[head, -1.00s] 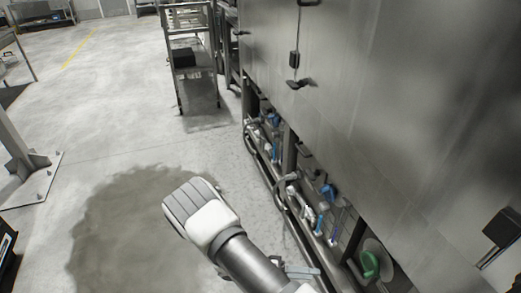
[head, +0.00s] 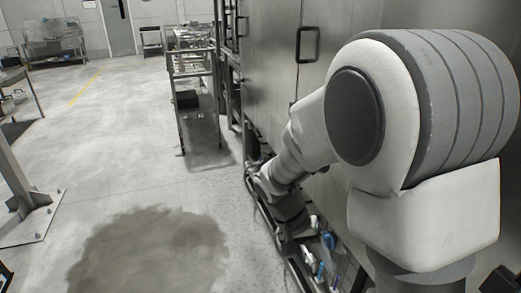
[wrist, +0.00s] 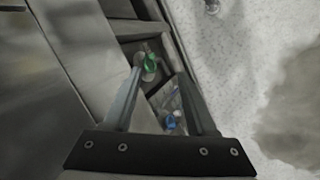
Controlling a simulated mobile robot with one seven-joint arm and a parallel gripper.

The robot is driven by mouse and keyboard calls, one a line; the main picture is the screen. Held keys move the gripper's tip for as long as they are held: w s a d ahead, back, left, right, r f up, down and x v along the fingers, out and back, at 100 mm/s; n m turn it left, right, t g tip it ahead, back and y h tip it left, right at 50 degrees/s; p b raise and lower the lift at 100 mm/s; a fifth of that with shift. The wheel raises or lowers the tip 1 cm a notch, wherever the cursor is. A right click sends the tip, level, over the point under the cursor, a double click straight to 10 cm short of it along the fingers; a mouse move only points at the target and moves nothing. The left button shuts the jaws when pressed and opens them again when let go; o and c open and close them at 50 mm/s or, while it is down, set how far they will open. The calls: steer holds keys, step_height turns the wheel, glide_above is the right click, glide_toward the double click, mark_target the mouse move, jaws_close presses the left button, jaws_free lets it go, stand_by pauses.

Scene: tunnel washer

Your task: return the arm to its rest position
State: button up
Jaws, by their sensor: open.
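My gripper (wrist: 156,88) shows in the wrist view with its two fingers apart and nothing between them. It points down beside the metal washer, above the recess at its base. Past the fingers I see a green valve handle (wrist: 151,61) and a blue one (wrist: 170,122), which look apart from the fingers. In the head view my arm (head: 430,130) is raised large on the right, in front of the washer. Its links reach away and down to the washer's lower pipes. The gripper is not clearly seen in the head view.
The washer's metal panels (head: 270,70) stand close along the right. Pipes and blue-handled valves (head: 318,262) line its base. A wheeled rack (head: 190,65) stands ahead, and a post with a floor plate (head: 28,220) is at left. The floor between is open, with a dark wet-looking patch (head: 150,255).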

steer(key=s+d+r+n+t+y+p, duration=0.1)
steer(key=s+r, duration=0.4)
steer(key=r, duration=0.5)
steer(key=s+d+r+n+t+y+p, duration=0.1)
steer(key=s+r+t, duration=0.4)
steer(key=r, duration=0.6)
steer(key=n+t+y+p, duration=0.1)
steer(key=y+p, duration=0.1)
steer(key=shift+s+y, duration=0.4)
stand_by(2.0)
